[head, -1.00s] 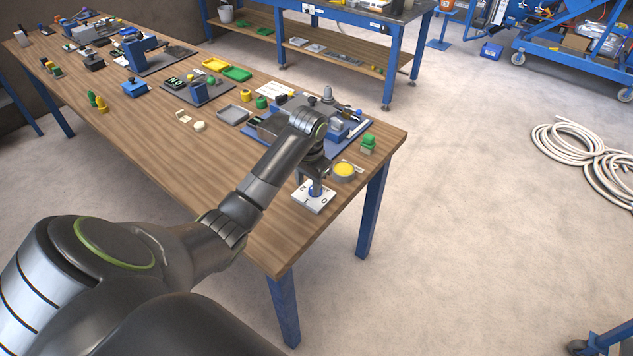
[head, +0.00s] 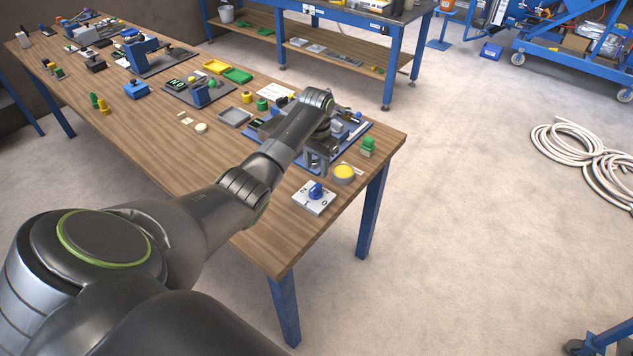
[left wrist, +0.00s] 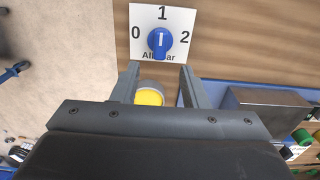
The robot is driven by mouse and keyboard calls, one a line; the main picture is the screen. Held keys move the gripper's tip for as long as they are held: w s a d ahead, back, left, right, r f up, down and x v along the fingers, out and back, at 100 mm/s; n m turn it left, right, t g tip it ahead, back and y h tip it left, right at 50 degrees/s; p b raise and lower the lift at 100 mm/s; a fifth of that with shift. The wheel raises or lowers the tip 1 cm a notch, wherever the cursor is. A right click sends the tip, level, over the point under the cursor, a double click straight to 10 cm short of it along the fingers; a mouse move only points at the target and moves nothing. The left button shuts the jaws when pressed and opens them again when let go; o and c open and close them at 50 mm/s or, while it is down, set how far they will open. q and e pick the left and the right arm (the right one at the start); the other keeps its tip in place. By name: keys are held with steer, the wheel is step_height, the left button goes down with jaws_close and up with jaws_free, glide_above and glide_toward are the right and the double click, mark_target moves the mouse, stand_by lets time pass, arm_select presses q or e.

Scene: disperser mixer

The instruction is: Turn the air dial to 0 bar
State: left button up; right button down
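The air dial is a white square plate (head: 304,203) with a blue knob (head: 316,191), near the table's front right corner. In the left wrist view the plate (left wrist: 143,17) carries 0 at left, 1 at top and 2 at right. The white line on the blue knob (left wrist: 160,43) points up at the 1. My left gripper (head: 317,170) is open and empty, raised beside the dial. In the left wrist view its two fingers (left wrist: 159,72) stand apart, short of the knob and not touching it. My right gripper is not in view.
A yellow round button (head: 344,172) in a grey housing stands close to the dial. The wooden table (head: 265,240) is bare in front of the dial.

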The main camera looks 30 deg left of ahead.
mark_target(316, 186)
arm_select(q)
step_height(316, 186, down, 8)
steer(key=shift+f, duration=0.1)
stand_by(0.4)
jaws_close()
